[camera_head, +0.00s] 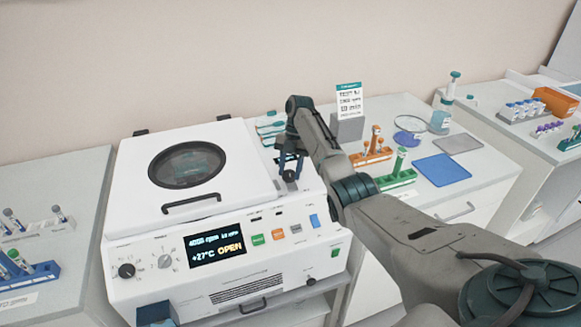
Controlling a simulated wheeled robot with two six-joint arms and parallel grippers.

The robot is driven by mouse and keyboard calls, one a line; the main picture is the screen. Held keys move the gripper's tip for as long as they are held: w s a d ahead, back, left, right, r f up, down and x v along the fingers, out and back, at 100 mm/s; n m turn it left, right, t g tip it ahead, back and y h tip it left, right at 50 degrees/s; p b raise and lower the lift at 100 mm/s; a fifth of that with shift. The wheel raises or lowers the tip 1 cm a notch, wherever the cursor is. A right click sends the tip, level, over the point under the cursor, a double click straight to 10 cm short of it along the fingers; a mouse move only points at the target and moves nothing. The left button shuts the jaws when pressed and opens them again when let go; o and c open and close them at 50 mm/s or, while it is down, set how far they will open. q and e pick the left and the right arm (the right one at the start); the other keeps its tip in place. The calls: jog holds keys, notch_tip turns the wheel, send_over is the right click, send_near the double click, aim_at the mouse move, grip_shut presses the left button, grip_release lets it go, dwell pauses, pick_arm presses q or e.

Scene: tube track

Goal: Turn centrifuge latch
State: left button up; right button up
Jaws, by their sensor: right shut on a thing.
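The white centrifuge (130,235) stands at the middle left with its lid (235,150) down. The lid has a round dark window and a black front handle (191,203). Its display (217,249) reads OPEN. My right gripper (289,172) points down at the right part of the centrifuge top, right of the lid. It is shut on the small dark latch there, which the fingers mostly hide; its turn angle cannot be told. My left gripper is not in view.
Right of the centrifuge, a bench holds an orange tube rack (371,157), a green tube rack (397,180), a blue mat (443,169) and a sign (349,103). Another tube rack (30,273) is at the left. My right arm crosses the lower right.

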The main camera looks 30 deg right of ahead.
jog(key=shift+n, duration=0.6)
jog(key=o, duration=1)
jog(key=p+v, duration=0.2)
jog(key=v, duration=0.9)
jog(key=shift+w+a, duration=0.15)
jog(key=shift+a, duration=0.05)
